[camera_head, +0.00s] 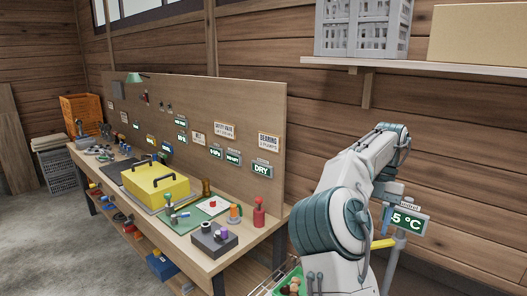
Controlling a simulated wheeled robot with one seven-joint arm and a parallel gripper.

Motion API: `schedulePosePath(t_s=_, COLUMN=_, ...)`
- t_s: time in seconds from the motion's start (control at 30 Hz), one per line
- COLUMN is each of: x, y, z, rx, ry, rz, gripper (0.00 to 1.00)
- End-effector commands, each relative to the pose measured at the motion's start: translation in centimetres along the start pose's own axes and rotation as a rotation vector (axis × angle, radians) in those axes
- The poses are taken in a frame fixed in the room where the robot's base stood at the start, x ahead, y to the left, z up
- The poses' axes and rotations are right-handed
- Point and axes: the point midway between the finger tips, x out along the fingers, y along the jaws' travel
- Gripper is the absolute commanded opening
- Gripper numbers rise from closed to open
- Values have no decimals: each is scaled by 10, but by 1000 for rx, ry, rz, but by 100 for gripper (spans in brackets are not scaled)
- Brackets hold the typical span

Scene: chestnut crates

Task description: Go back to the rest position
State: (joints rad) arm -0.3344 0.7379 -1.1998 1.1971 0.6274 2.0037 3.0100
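My arm rises at the right of the head view and bends at its upper end, in front of the plank wall. My gripper does not show; the arm's far end is hidden or out of the frame. At the bottom edge, left of my arm, part of a green container (283,291) with brown, rounded things in it shows, partly cut off.
A long workbench (240,245) with a pegboard (205,115) runs along the wall, bearing a yellow box (165,190) and a red bottle (259,216). A shelf (430,68) holds a grey crate (350,50). A "5 °C" display (407,219) stands right of my arm.

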Motion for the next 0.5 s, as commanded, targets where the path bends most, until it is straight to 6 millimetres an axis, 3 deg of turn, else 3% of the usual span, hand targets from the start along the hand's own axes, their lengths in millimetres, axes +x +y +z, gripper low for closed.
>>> schedulePosePath(t_s=0.5, x=11, y=-21, z=-6, rx=-262, ry=-22, rz=74, gripper=53)
